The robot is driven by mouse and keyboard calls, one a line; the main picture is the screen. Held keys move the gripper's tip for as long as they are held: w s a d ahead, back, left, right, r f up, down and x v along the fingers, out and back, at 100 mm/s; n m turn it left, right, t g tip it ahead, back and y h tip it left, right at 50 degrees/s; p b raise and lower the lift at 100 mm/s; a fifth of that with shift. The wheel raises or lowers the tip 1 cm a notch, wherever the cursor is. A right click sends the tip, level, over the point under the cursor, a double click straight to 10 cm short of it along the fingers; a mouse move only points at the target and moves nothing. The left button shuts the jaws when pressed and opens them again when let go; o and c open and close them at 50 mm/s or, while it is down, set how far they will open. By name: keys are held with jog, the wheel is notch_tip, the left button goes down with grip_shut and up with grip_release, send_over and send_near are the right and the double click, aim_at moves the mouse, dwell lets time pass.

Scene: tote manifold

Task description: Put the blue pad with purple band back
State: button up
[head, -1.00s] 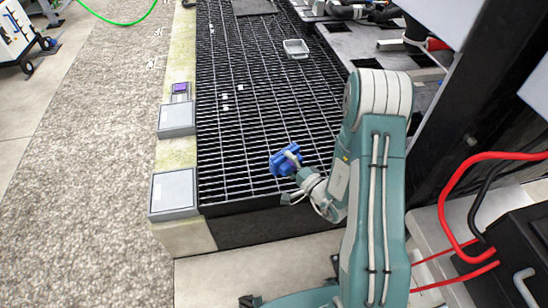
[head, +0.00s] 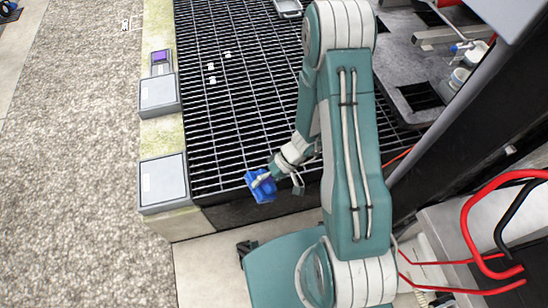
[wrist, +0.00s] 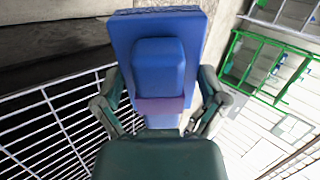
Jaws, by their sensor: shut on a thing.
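The blue pad (head: 261,186) is in my gripper (head: 271,177), near the front edge of the dark grating. In the wrist view the pad (wrist: 158,65) is a blue slab with a raised blue block on its face. A purple band (wrist: 160,106) crosses it low down, near my gripper. The two fingers of my gripper (wrist: 160,92) close on the sides of the pad. The pad's far side is hidden.
Black grating (head: 235,110) fills the middle. A pale ledge (head: 153,131) on its left bears two grey boxes (head: 163,182) (head: 160,95) and a small holder with a purple top (head: 160,57). Red hoses (head: 470,235) and a dark post (head: 450,130) stand at right.

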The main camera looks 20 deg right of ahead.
aim_at(276, 191)
jog(key=s+d+f+n+h, duration=0.1)
jog(key=n+h, duration=0.1)
jog(key=s+d+f+n+g+h, duration=0.1)
jog(key=d+n+h, duration=0.1)
jog(key=shift+d+f, duration=0.1)
jog(key=shift+f, duration=0.3)
jog(key=w+d+f+n+t+h, duration=0.3)
jog(key=w+d+f+n+h, duration=0.15)
jog(key=w+d+n, duration=0.5)
jog(key=shift+n+h, duration=0.25)
jog(key=shift+n, duration=0.6)
jog(key=w+a+f, duration=0.1)
jog(key=w+f, duration=0.2)
jog(key=w, duration=0.1)
jog(key=w+a+f, duration=0.1)
jog(key=w+f, duration=0.1)
jog(key=w, duration=0.2)
jog(key=w+a+f, duration=0.2)
jog(key=w+f, duration=0.1)
jog(key=w, duration=0.1)
jog(key=shift+f, duration=0.3)
jog(key=f, duration=0.3)
jog(key=shift+w+a+f, duration=0.1)
jog(key=shift+w+f, duration=0.1)
jog(key=shift+f, duration=0.05)
jog(key=o, duration=0.6)
jog(key=shift+o, duration=0.2)
